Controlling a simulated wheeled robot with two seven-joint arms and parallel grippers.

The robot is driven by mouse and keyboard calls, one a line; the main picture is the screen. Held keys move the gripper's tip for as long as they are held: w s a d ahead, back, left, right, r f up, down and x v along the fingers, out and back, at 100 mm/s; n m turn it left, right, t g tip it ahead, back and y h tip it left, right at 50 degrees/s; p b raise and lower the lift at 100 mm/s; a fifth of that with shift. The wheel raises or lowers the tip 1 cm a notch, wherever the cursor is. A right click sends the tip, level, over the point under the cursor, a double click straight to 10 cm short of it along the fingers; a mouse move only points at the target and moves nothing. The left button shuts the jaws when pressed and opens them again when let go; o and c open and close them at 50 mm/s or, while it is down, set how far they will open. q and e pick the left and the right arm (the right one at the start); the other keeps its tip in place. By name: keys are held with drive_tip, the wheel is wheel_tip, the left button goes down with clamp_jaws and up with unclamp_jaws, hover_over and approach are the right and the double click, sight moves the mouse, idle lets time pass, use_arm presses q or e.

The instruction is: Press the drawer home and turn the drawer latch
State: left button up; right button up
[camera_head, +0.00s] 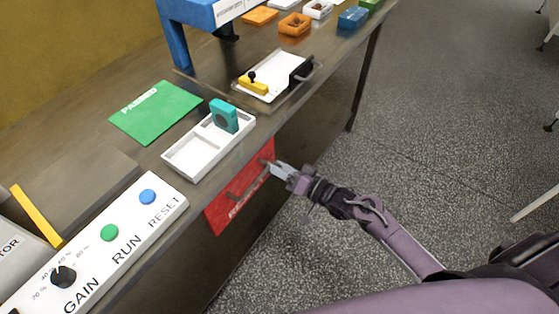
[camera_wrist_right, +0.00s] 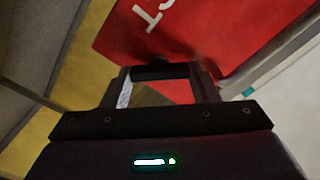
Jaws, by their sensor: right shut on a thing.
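The red drawer (camera_head: 222,214) with white lettering sits under the front edge of the bench. Its front also fills the top of the right wrist view (camera_wrist_right: 225,35). A dark bar handle (camera_head: 246,184) runs across the drawer front. My right gripper (camera_head: 272,165) is at the right end of the drawer front, shut on a small dark part that I take for the drawer latch (camera_wrist_right: 160,70). The fingers hide most of it in the head view. I cannot tell whether the drawer is fully in. My left gripper is not in view.
On the bench above are a white tray (camera_head: 182,164) with a teal block (camera_head: 224,116), a green sheet (camera_head: 155,112), a control panel (camera_head: 170,205) and a second white tray (camera_head: 268,88) with a yellow piece.

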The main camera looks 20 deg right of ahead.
drive_tip(key=shift+m+p, duration=2.6)
drive_tip(key=shift+m, duration=1.5)
drive_tip(key=shift+f, duration=0.1)
drive_tip(key=o, duration=1)
drive_tip(key=v, duration=0.7)
drive_tip(key=shift+s+d, duration=0.3)
